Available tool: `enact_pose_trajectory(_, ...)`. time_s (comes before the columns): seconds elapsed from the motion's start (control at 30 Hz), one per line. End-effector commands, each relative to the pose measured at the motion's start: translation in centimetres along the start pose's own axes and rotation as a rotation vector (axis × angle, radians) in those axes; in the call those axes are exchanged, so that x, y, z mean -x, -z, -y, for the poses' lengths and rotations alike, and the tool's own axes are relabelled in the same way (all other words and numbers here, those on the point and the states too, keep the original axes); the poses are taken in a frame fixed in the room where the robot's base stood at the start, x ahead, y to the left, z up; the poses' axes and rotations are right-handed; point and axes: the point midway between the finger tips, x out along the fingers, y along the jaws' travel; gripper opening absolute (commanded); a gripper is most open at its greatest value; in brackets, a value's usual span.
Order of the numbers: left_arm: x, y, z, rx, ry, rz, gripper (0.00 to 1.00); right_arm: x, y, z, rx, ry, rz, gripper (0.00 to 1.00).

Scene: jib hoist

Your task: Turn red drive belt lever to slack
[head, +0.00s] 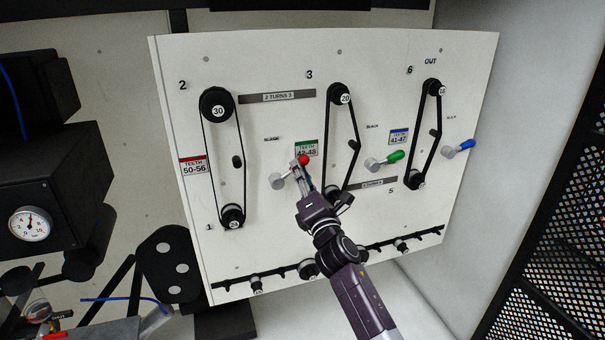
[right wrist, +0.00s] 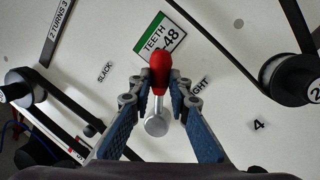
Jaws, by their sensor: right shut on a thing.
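The red drive belt lever has a red knob (head: 304,160) and a silver hub (head: 278,181) on the white panel, left of the middle belt. In the right wrist view its red knob (right wrist: 159,72) points up between the SLACK label (right wrist: 105,72) on the left and a partly hidden label ending in "GHT" (right wrist: 201,86) on the right. My right gripper (head: 303,170) is at the lever, shut on it, with one finger on each side of the knob in the right wrist view (right wrist: 160,88). My left gripper is not in view.
The white panel (head: 270,60) carries three belts on black pulleys. A green lever (head: 394,156) and a blue lever (head: 466,145) stand to the right. A dark machine with a gauge (head: 30,223) is at the left. Black mesh (head: 560,220) stands at the right.

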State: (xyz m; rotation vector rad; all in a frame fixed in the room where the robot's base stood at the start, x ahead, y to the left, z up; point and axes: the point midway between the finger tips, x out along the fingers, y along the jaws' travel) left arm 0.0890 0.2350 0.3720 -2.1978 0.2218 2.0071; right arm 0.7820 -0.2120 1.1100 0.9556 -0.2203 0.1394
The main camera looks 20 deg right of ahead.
Motion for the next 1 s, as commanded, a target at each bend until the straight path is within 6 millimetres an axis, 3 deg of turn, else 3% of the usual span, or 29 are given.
enact_pose_trajectory(0.6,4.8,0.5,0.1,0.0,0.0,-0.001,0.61,-0.7,0.6,-4.0,0.57,-0.089,-0.115,0.0)
enact_pose_trajectory(1.0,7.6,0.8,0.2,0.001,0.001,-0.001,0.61,-0.8,1.9,-5.4,0.835,-0.131,-0.168,0.0)
